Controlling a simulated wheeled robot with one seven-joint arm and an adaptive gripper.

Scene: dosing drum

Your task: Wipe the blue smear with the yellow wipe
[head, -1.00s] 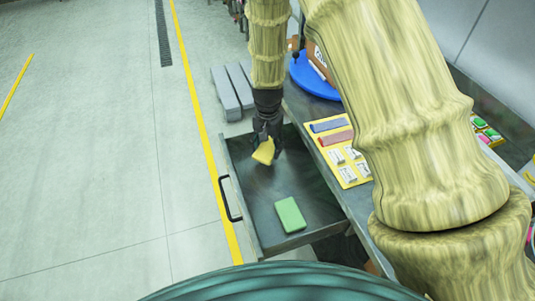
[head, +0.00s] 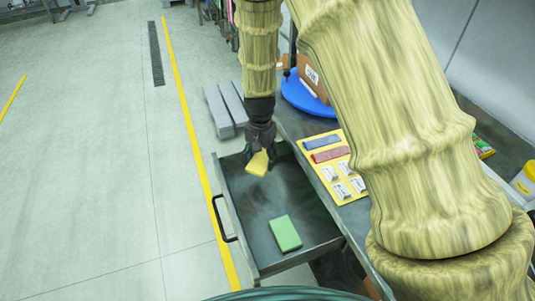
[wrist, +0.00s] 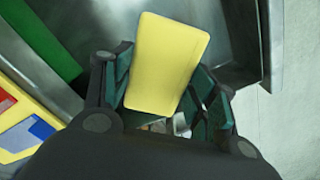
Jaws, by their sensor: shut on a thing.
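My gripper (head: 262,146) is shut on the yellow wipe (head: 257,163) and holds it over the far part of an open grey drawer (head: 249,248). In the wrist view the yellow wipe (wrist: 168,65) sticks out tilted between the fingers (wrist: 160,95) and covers part of the drawer beyond. I cannot tell whether it touches the drawer floor. A green block (head: 285,233) lies in the near part of the drawer, apart from the wipe. I do not make out a blue smear in either view; the arm and wipe hide part of the scene.
The drawer's black handle (head: 220,218) faces left, toward open floor. On the bench to the right are a yellow board (head: 329,174) with blue, red and white pieces, a blue round base (head: 308,97) and a brown box (head: 312,74). A yellow container (head: 525,180) stands far right.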

